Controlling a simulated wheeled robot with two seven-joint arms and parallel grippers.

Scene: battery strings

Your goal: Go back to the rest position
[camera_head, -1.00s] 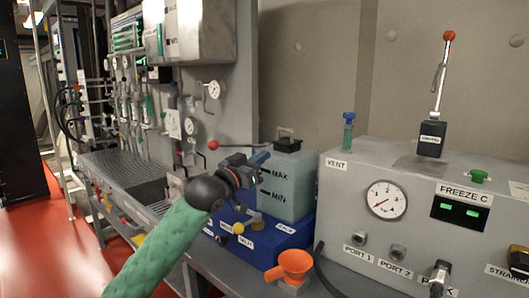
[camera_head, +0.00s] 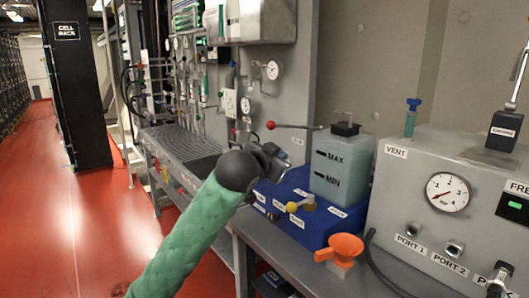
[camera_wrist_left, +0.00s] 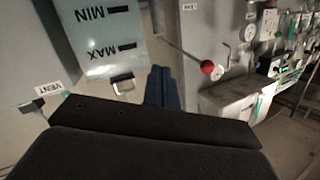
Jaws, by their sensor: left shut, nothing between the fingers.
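My left gripper (camera_head: 277,158) is at the end of my green-sleeved arm, which comes up from the lower left in the head view. It is just left of the translucent tank marked MAX and MIN (camera_head: 337,170), above the blue base unit (camera_head: 277,192). In the left wrist view the blue fingers (camera_wrist_left: 162,88) are together with nothing between them. The tank (camera_wrist_left: 103,40) is beside them on the left, upside down in that view. My right gripper is not in view.
A red-knobbed lever (camera_head: 271,125) is close behind my left gripper. A ribbed bench (camera_head: 178,143) is behind. Red floor (camera_head: 60,220) is clear at left.

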